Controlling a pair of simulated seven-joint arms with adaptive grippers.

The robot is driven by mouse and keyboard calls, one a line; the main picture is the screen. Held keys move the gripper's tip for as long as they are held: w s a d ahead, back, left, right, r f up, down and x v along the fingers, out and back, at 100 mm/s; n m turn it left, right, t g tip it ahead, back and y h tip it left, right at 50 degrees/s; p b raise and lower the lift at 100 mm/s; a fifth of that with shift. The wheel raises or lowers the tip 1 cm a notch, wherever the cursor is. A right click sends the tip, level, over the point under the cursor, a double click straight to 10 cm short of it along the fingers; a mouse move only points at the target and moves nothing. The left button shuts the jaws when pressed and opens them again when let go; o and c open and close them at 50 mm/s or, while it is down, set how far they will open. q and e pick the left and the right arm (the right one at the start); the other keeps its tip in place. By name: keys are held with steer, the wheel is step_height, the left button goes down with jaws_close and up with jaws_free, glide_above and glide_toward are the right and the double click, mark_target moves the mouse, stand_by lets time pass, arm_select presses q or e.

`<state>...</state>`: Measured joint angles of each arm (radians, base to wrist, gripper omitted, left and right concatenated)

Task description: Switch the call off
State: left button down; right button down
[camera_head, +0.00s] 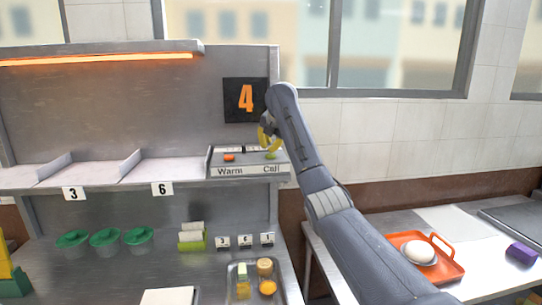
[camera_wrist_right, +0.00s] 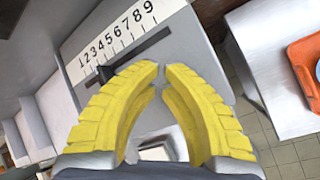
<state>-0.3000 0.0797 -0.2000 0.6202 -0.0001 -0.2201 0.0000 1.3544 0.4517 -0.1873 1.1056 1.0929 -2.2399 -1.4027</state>
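A grey control box (camera_head: 248,170) labelled "Warm" and "Call" stands at the right end of the metal shelf. An orange-red control (camera_head: 230,157) sits above "Warm" and a green one (camera_head: 271,155) above "Call". In the wrist view, a scale numbered 1 to 9 (camera_wrist_right: 118,35) runs beside a dark slot with a black slider knob (camera_wrist_right: 105,73) near its low end. My right gripper (camera_head: 268,135) is just above the box's Call side; its yellow fingertips (camera_wrist_right: 161,72) nearly meet, with nothing seen between them. The green control is not clear in the wrist view. My left gripper is not seen.
A black display (camera_head: 245,100) on the back panel shows an orange 4. An orange tray (camera_head: 445,264) with a white round item lies on the right table.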

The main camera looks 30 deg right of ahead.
steer(key=shift+f, duration=0.15)
stand_by(0.3)
steer(key=shift+f, duration=0.3)
stand_by(0.3)
steer(key=shift+r, duration=0.55)
steer(key=shift+r, duration=2.9)
